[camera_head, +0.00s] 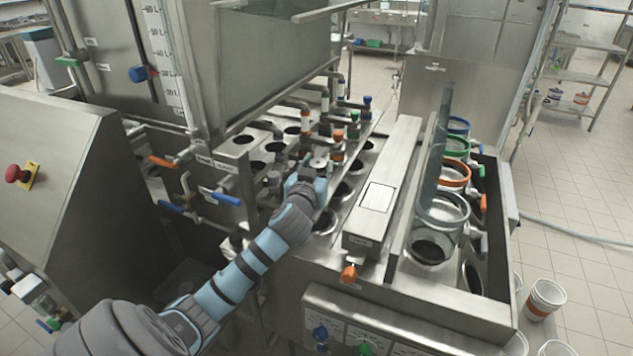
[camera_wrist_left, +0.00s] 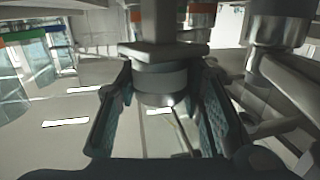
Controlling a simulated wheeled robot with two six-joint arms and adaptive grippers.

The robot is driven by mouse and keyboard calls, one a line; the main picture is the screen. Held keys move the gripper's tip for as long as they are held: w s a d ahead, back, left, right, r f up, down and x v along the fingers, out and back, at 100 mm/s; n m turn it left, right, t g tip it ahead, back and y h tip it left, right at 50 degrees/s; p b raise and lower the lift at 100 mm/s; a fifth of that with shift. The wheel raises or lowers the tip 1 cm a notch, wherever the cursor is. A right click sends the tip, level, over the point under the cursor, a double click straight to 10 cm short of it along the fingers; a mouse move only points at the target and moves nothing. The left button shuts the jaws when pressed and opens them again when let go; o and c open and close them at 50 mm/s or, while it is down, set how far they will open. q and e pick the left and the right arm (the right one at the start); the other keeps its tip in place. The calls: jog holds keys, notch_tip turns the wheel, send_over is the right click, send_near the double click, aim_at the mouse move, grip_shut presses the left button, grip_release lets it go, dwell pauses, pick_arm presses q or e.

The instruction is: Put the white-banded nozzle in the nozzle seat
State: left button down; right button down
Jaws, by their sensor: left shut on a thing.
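My left gripper (camera_head: 308,178) is at the row of filling heads, above the round holes of the filler deck. In the left wrist view, my left gripper (camera_wrist_left: 162,118) has its two fingers on either side of the white-banded nozzle (camera_wrist_left: 160,82) and is shut on it. The nozzle is a short upright grey cylinder with a pale band. Its top meets or lies just under a square metal flange (camera_wrist_left: 165,52) on a stem, which looks like the nozzle seat. I cannot tell whether they touch. My right gripper is not in view.
Neighbouring filling heads with coloured bands, one orange (camera_head: 338,147), stand close behind the gripper. A long metal box (camera_head: 385,187) lies to the right. Beyond it are clear cylinders with coloured rims (camera_head: 443,209). A blue-handled valve (camera_head: 222,197) is close to my left arm.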

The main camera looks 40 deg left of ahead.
pick_arm(q)
jog(key=f, duration=0.2)
jog(key=s+f, duration=0.1)
jog(key=shift+s+d+f+g, duration=0.1)
jog(key=shift+d+f+g, duration=0.15)
jog(key=shift+g, duration=0.15)
jog(key=c, duration=1.1)
grip_release()
jog(key=shift+w+a+f, duration=0.4)
jog(key=shift+w+a, duration=0.15)
jog(key=shift+w, duration=0.2)
jog(key=shift+s+d+r, duration=0.35)
jog(key=shift+s+r, duration=0.1)
jog(key=shift+s, duration=0.05)
jog(key=v, duration=1.1)
jog(key=shift+s, duration=0.15)
